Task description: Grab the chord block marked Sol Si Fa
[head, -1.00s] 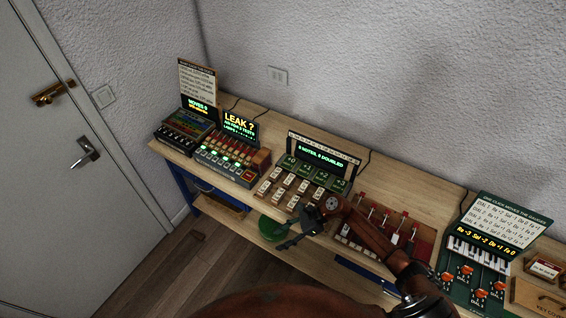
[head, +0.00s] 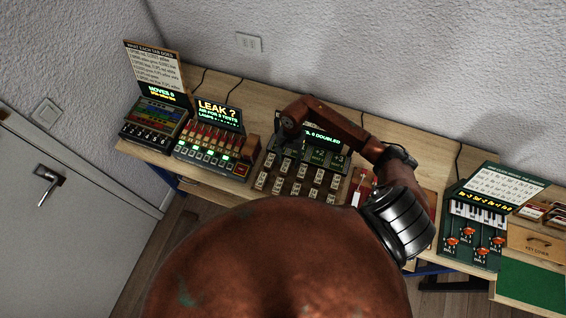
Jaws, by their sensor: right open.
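The chord blocks are small pale labelled pieces, such as one block (head: 297,186), in rows on a dark board below the "doubled" display (head: 322,136). Their labels are too small to read, so I cannot tell which is Sol Si Fa. My right gripper (head: 288,152) is open and looks dark, over the upper left part of this board, close to the display. Its fingers blend into the dark board, and I see no block between them. It hides the left part of the display and some of the green panel. My left gripper is out of view.
A leak-test console (head: 212,145) and a moves console (head: 155,120) stand to the left. A red board (head: 360,187) is partly behind my right arm. A green dial console (head: 474,240) and a key-cover box (head: 536,243) stand to the right. My own brown arm link covers the lower middle.

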